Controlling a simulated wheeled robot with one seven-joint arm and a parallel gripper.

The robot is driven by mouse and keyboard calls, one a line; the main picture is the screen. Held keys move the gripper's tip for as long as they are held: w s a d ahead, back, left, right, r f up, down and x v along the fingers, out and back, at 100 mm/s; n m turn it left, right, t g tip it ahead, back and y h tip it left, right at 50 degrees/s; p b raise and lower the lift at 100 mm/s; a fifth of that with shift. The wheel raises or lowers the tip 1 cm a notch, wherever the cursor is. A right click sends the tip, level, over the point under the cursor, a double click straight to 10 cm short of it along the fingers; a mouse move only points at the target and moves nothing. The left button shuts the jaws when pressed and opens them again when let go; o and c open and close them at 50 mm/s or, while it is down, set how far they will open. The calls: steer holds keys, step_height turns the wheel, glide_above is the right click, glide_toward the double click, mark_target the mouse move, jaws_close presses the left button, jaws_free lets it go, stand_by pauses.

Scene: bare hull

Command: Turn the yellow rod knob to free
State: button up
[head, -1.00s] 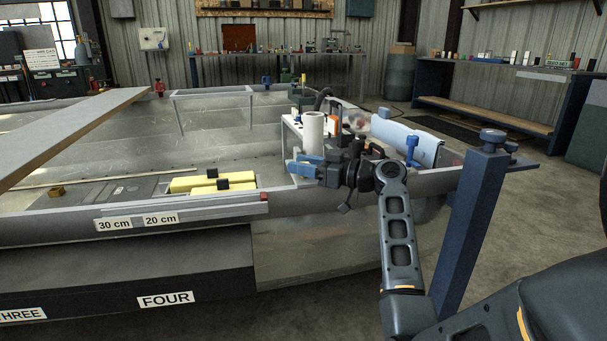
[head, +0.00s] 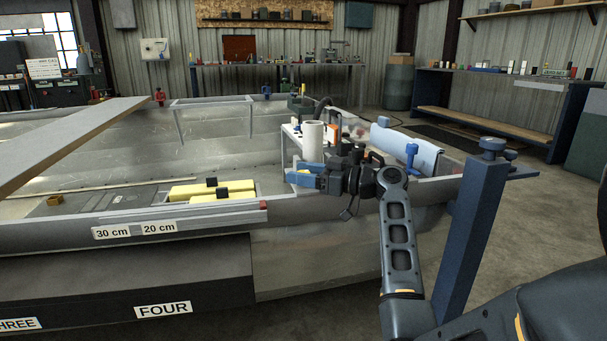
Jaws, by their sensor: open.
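Two long yellow pieces lie side by side inside the metal hull, the far one (head: 193,190) and the near one (head: 222,197). Each carries a small black block, the far black block (head: 211,182) and the near black block (head: 222,194). I cannot tell which part is the yellow rod knob, nor its setting. My gripper (head: 291,178) has blue fingers pointing left. It is open, over the hull to the right of the yellow pieces and apart from them. The finger gap is hard to see from here.
A white roll (head: 313,141) stands just behind my gripper. A blue-grey roll (head: 408,148) lies to the right. A blue post (head: 468,235) stands beside my arm. A plank (head: 70,140) crosses the hull at left. The near hull rim (head: 190,223) runs in front.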

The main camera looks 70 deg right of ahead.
steer(key=s+p, duration=0.1)
steer(key=s, duration=0.2)
steer(key=s+p, duration=0.1)
steer(key=s, duration=0.2)
steer(key=shift+s+d+r, duration=0.1)
steer(key=shift+s+d, duration=0.05)
steer(key=shift+d, duration=0.05)
steer(key=shift+s, duration=0.75)
